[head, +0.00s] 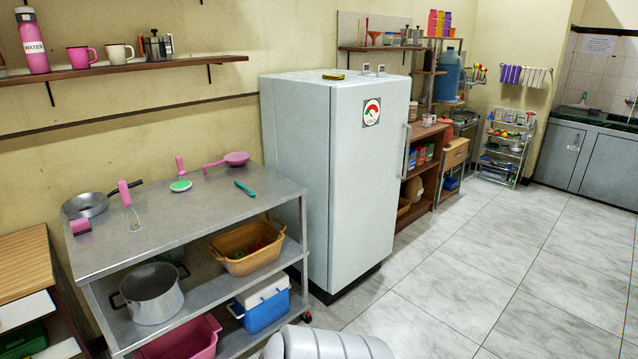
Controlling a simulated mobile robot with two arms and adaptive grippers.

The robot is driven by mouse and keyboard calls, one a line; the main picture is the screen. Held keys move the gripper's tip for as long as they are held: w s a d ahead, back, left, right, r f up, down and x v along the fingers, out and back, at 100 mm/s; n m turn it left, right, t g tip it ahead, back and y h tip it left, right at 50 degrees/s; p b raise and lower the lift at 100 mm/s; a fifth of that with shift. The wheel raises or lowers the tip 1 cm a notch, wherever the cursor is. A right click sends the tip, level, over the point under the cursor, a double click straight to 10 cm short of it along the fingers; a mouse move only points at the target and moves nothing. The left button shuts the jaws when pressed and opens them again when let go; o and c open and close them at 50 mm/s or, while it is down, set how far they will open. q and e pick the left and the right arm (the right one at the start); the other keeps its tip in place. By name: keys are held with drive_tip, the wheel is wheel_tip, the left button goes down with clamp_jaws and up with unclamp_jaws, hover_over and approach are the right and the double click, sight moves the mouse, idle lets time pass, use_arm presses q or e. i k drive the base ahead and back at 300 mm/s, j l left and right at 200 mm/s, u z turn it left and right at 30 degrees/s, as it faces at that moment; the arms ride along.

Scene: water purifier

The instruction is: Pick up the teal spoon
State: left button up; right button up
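A small, slim teal utensil (244,188) lies flat near the right end of the steel table's top (200,222). It is the only teal utensil I see on that table and matches the teal spoon by colour, though it is too small to make out a bowl. Nothing touches it. Neither of my grippers is in view. A grey rounded part, likely of my own body, shows at the bottom edge.
A pink ladle (236,158), a pink-handled green brush (180,184), a pink-handled masher (127,206) and a pan (86,205) share the tabletop. A white fridge (350,190) stands just right of the table. The tiled floor (470,260) at right is clear.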

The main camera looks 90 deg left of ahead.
sight(237, 181)
drive_tip(key=u, duration=0.45)
drive_tip(key=j+u, duration=0.1)
drive_tip(key=u, duration=1.35)
drive_tip(key=i+u, duration=0.1)
drive_tip(key=u, duration=1.3)
drive_tip(key=i+j+z, duration=0.2)
drive_tip(key=i, duration=0.2)
drive_tip(key=i+z, duration=0.2)
drive_tip(key=i, duration=0.2)
